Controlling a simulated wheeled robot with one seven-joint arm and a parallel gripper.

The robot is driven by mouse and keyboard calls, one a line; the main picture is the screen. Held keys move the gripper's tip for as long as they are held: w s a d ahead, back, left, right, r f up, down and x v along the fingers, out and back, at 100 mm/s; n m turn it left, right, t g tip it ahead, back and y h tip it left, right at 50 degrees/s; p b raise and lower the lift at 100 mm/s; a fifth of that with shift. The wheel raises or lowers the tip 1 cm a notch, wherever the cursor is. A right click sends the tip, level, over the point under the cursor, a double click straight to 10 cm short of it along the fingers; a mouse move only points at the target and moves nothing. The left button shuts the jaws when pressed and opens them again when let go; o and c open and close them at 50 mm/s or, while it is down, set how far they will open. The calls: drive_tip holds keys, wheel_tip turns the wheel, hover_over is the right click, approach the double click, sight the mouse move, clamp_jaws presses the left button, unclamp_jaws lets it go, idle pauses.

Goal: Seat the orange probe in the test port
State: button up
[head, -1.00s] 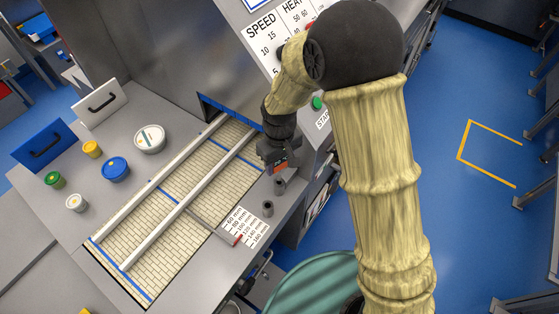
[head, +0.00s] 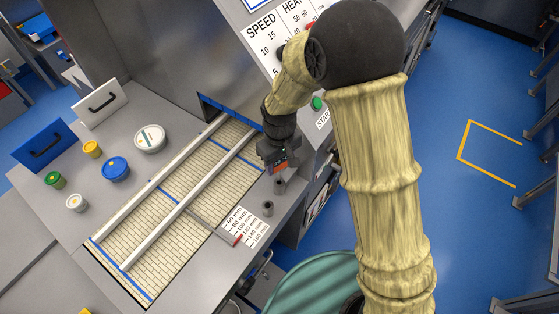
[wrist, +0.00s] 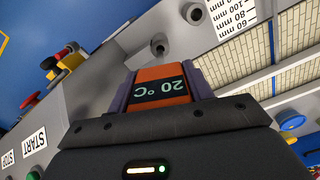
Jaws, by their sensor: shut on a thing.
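My gripper (head: 276,164) is shut on the orange probe (head: 281,169) near the right edge of the worktop. In the wrist view the probe (wrist: 160,76) sits between the two fingers, its black label reading "20 °C". Its lower end is hidden. Two grey upright sockets stand on the worktop: one (head: 279,186) just below the gripper in the head view, another (head: 267,208) nearer the front. They also show beyond the probe in the wrist view, one nearer (wrist: 158,46), one farther (wrist: 193,12). I cannot tell which is the test port, or whether the probe touches a socket.
A belt with white rails (head: 180,205) runs left of the gripper. A millimetre scale card (head: 243,226) lies beside it. Several lidded tubs, including a blue one (head: 116,168), stand farther left. A control panel (head: 283,35) with a green button (head: 317,103) rises behind.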

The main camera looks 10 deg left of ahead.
sight(280, 174)
drive_tip(key=shift+f+b, duration=2.15)
drive_tip(key=shift+f, duration=0.9)
drive_tip(key=o, duration=1.1)
drive_tip(key=shift+r, duration=0.15)
wheel_tip(280, 174, up, 17)
drive_tip(key=b, duration=0.3)
drive_tip(key=shift+r, duration=0.1)
drive_tip(key=s+d+f+m+t, duration=0.1)
drive_tip(key=s+d+f+m, duration=0.1)
drive_tip(key=d, duration=0.6)
drive_tip(key=s+d+f+m, duration=0.2)
drive_tip(key=d+f+m, duration=0.1)
drive_tip(key=d, duration=0.6)
drive_tip(key=s+d+f+m+t, duration=0.1)
drive_tip(key=s+d+f+m, duration=0.1)
drive_tip(key=d, duration=0.6)
drive_tip(key=shift+s+d+f+m+t, duration=0.15)
drive_tip(key=shift+s+f+m, duration=0.1)
drive_tip(key=shift+m, duration=0.4)
drive_tip(key=shift+s+d+f+m+t, duration=0.15)
drive_tip(key=shift+s+m, duration=0.1)
drive_tip(key=shift+m, duration=0.4)
